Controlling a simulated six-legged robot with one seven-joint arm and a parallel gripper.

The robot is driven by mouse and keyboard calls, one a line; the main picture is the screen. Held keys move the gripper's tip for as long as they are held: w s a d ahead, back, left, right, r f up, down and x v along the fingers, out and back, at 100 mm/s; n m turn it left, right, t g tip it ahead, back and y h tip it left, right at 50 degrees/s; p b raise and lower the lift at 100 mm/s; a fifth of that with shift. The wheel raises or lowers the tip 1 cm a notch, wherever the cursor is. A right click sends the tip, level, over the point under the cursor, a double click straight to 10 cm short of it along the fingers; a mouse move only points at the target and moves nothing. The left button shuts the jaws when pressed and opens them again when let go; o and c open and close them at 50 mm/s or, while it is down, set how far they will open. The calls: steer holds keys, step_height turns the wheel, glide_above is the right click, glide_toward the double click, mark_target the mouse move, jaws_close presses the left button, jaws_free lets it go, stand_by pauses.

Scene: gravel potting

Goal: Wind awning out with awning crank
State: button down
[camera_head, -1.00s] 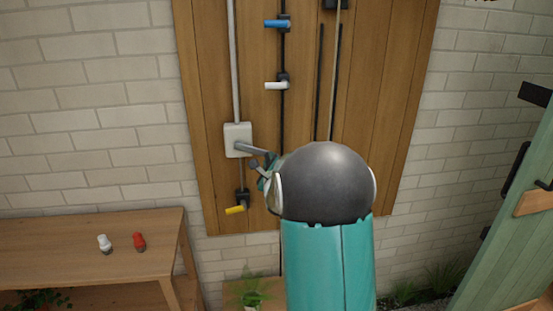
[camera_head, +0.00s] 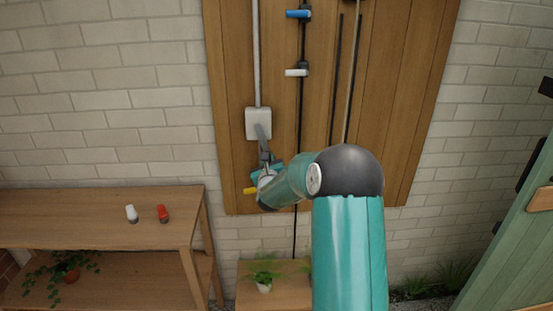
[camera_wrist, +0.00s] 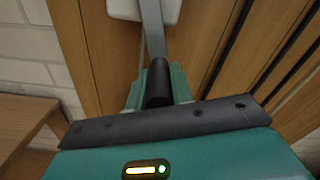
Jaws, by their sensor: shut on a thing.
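The awning crank has a white wall box (camera_head: 258,123) on the wooden panel, with a white pipe running up from it. Its grey crank arm (camera_head: 263,140) points down and slightly right from the box. In the wrist view the grey arm (camera_wrist: 153,30) ends in a dark grip (camera_wrist: 159,85). My gripper (camera_head: 267,168) is below the box, shut on this grip; in the wrist view its teal fingers (camera_wrist: 158,93) stand on both sides of it. My arm hides part of the grip in the head view. The awning is not in view.
Blue (camera_head: 298,14), white (camera_head: 296,72) and yellow (camera_head: 250,190) handles are on the panel (camera_head: 400,100). A wooden bench (camera_head: 80,215) with a white bottle (camera_head: 131,213) and red bottle (camera_head: 163,213) stands left. A potted plant (camera_head: 264,287) is below; a green door (camera_head: 510,240) stands right.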

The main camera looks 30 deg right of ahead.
steer(key=shift+w+a, duration=0.55)
steer(key=shift+a, duration=0.3)
steer(key=shift+w+a, duration=0.5)
steer(key=shift+a, duration=0.3)
steer(key=c, duration=1.2)
jaws_free()
steer(key=shift+a+f, duration=0.1)
steer(key=shift+c, duration=0.2)
steer(key=shift+s, duration=0.1)
steer(key=v, duration=1.3)
steer(key=shift+s, duration=0.25)
steer(key=shift+a+f, duration=0.1)
